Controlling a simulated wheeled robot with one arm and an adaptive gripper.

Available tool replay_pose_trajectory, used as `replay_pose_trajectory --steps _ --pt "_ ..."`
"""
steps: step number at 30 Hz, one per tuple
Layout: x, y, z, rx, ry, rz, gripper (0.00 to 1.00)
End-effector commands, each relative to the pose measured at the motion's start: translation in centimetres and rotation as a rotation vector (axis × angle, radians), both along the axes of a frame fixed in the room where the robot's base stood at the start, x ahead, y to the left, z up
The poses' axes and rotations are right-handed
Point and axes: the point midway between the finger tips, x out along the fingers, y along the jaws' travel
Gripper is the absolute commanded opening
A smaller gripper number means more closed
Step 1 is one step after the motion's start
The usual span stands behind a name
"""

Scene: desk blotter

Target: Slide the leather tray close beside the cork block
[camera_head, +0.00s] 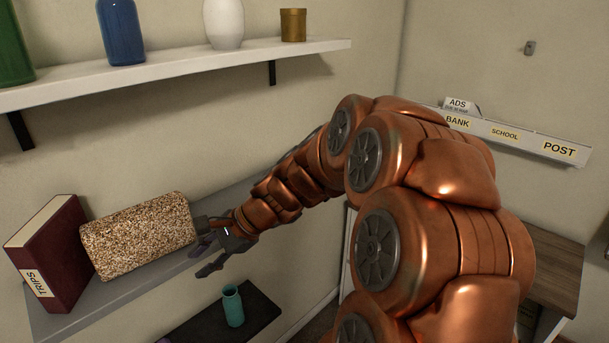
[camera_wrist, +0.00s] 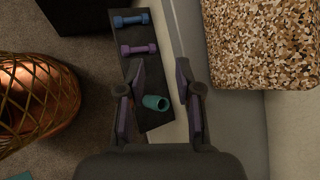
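The cork block (camera_head: 138,235), speckled brown and beige, lies on the grey shelf against a dark red book. It also fills the upper right of the wrist view (camera_wrist: 265,40). My gripper (camera_head: 214,256) is just right of the block in the head view, near the shelf's front edge. In the wrist view my gripper (camera_wrist: 158,98) has its fingers apart with nothing held. The teal vase seen between them stands lower down. I cannot make out a leather tray on the shelf; my arm may hide part of it.
The dark red TRIPS book (camera_head: 48,255) stands at the left end of the grey shelf (camera_head: 60,322). Below is a dark slab (camera_head: 262,309) with the teal vase (camera_head: 232,306) and two dumbbells (camera_wrist: 138,49). A white wall shelf (camera_head: 180,62) holds vases above.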

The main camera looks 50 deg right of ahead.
Motion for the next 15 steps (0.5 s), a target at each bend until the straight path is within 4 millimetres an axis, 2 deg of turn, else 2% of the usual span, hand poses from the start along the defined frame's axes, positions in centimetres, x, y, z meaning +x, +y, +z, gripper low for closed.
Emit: replay_pose_trajectory --steps 1,3,5,6,9,12,15 --pt "1.3 -2.8 0.8 0.067 0.001 -0.12 0.34" --pt "2.9 -6.7 1.8 0.156 -0.005 -0.284 0.34" --pt "3.8 -10.4 2.4 0.236 -0.008 -0.425 0.34" --pt "4.2 -13.0 2.8 0.293 -0.011 -0.516 0.34" --pt "4.3 -19.1 3.4 0.424 -0.022 -0.724 0.34" --pt "3.7 -24.4 3.7 0.529 -0.039 -0.89 0.34" --pt "2.9 -28.1 3.9 0.608 -0.052 -1.005 0.34"
